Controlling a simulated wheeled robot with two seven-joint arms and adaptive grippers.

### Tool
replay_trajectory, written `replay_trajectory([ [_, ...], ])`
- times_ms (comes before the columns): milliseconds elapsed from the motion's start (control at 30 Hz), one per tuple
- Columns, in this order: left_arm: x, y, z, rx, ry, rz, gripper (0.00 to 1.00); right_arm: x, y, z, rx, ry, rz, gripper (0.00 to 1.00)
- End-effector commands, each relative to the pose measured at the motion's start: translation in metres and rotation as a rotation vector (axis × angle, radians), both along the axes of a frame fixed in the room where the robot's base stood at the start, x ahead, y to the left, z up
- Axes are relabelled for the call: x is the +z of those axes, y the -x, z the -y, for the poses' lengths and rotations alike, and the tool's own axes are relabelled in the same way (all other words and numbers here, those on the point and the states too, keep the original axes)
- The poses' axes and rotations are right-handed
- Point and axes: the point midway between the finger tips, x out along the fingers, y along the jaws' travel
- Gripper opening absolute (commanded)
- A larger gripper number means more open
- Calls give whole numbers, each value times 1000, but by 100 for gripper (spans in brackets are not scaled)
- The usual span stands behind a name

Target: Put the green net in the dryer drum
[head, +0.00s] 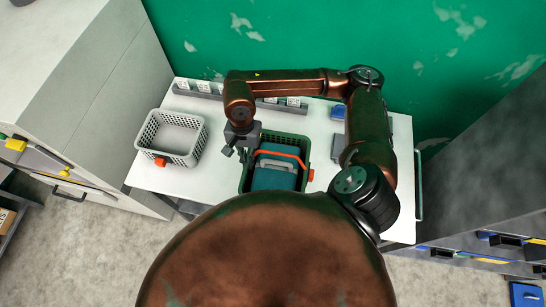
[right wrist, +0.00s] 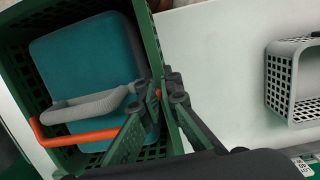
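A dark green mesh basket (head: 307,146) stands on the white table; it is the only green net-like thing I see. It has an orange handle and holds a teal box (head: 272,178) with a grey handle. The right wrist view shows the basket (right wrist: 36,75) and box (right wrist: 90,60) close up. My right gripper (head: 236,153) is at the basket's left rim, its fingertips (right wrist: 162,100) close together on either side of the wall by the orange handle end. I cannot tell whether they press on it. My left gripper is not in view. I cannot make out a dryer drum.
A light grey mesh basket (head: 149,126) stands left on the white table (head: 160,182). A grey rack (head: 198,90) lines the back edge. Grey cabinets stand at the left (head: 128,75) and right (head: 480,170). The green wall (head: 350,35) is behind.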

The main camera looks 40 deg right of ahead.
Motion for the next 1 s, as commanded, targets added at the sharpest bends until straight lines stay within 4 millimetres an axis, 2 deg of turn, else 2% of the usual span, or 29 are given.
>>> replay_trajectory([
  [167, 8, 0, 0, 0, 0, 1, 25, -3, -12, 7, -32, 2, -4, 0],
  [533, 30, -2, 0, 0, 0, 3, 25, -35, -78, 41, -32, 0, -5, 0],
  [600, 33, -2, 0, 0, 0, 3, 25, -47, -87, 45, -31, 1, -6, 0],
  [800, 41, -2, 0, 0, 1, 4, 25, -77, -108, 56, -29, -1, -4, 0],
  [1000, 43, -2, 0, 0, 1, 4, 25, -90, -118, 60, -26, -1, -2, 0],
])
